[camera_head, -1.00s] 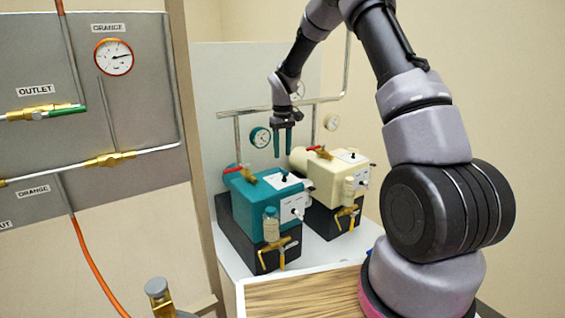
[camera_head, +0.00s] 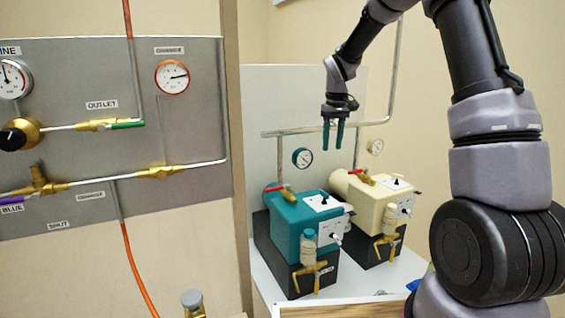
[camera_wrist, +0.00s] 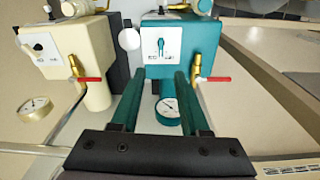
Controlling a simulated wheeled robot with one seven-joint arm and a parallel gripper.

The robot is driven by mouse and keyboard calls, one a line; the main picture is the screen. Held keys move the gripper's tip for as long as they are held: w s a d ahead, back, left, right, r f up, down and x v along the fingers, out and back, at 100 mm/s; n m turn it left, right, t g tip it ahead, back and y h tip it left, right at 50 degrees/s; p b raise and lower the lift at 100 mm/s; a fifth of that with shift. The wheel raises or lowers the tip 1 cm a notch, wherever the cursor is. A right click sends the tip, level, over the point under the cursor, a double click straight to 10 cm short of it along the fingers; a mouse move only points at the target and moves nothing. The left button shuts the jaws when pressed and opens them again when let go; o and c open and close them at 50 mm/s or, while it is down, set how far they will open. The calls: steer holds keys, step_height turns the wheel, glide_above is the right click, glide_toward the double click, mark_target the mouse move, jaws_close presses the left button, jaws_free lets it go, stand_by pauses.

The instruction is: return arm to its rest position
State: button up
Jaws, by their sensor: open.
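My gripper (camera_head: 333,135) is open and empty, its two teal fingers pointing down above and behind the two pump units. In the wrist view my gripper (camera_wrist: 160,95) shows its fingers apart, with a teal-rimmed gauge (camera_wrist: 168,110) visible between them. The teal unit (camera_head: 312,222) stands below it in the head view, and in the wrist view the teal unit (camera_wrist: 180,55) lies beyond the fingertips. My arm rises along the right of the head view, bent over at the top.
A cream unit (camera_head: 376,198) stands right of the teal one. Pipes (camera_head: 330,129) run behind both. A grey panel (camera_head: 70,135) with gauges, valves and an orange hose (camera_head: 135,265) fills the left. A wooden board (camera_head: 345,311) lies at the front.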

steer(key=s+d+r+m+t, duration=0.3)
steer(key=s+r+m, duration=0.1)
steer(key=s+r, duration=1.1)
steer(key=s+d+r+m+t+y, duration=0.1)
steer(key=s+d+m+t+y, duration=0.15)
steer(key=s, duration=1.35)
steer(key=n+g+h, duration=0.3)
steer(key=n+g, duration=0.4)
steer(key=n, duration=0.1)
glide_above(323, 191)
step_height(323, 191, down, 24)
steer(key=shift+t, duration=0.25)
step_height(323, 191, down, 10)
steer(key=shift+f, duration=0.1)
